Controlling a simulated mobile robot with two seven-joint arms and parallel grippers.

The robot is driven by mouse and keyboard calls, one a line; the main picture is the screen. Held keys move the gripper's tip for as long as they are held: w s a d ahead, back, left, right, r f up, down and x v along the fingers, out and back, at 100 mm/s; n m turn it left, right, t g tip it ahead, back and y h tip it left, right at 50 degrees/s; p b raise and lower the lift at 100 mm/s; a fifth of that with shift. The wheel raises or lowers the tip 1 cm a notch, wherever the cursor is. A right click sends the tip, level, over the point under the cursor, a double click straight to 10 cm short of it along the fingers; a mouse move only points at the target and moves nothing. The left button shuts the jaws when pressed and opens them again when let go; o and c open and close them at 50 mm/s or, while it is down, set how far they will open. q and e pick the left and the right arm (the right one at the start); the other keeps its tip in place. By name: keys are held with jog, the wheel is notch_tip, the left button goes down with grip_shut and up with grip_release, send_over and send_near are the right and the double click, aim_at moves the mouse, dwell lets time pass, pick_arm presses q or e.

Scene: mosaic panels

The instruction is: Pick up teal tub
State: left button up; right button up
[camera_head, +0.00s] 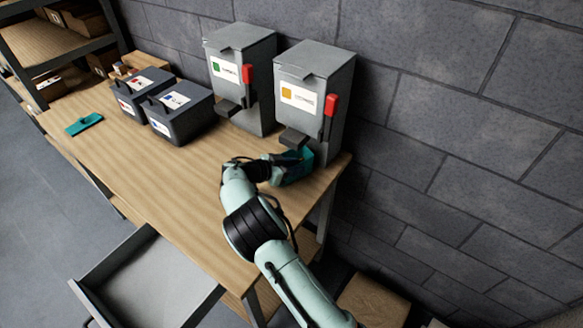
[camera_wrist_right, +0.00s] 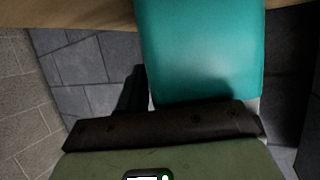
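The teal tub (camera_head: 298,172) is at the right end of the wooden table, below the spout of the grey dispenser with the yellow label (camera_head: 313,95). It is partly hidden by my right gripper (camera_head: 277,172), which is at its left side. In the right wrist view the tub (camera_wrist_right: 200,50) fills the upper middle, close against the dark front edge of my gripper. The fingers do not show clearly, so I cannot tell whether they are closed on it. The tub's contents are not visible. My left gripper is not in view.
A second grey dispenser with a green label (camera_head: 238,82) stands to the left. Two dark lidded bins (camera_head: 180,115) are farther left. A flat teal object (camera_head: 84,124) lies near the table's left edge. An open grey drawer (camera_head: 150,280) juts out at the front. The table's middle (camera_head: 165,190) is clear.

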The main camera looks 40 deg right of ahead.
grip_shut()
jog(key=shift+r, duration=0.1)
jog(key=shift+r, duration=0.55)
notch_tip(320, 180, up, 2)
jog(key=shift+r+b, duration=0.1)
jog(key=shift+b, duration=0.3)
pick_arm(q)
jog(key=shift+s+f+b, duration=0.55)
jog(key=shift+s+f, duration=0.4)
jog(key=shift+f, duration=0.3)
pick_arm(e)
jog(key=w+a, duration=0.2)
jog(key=a, duration=1.6)
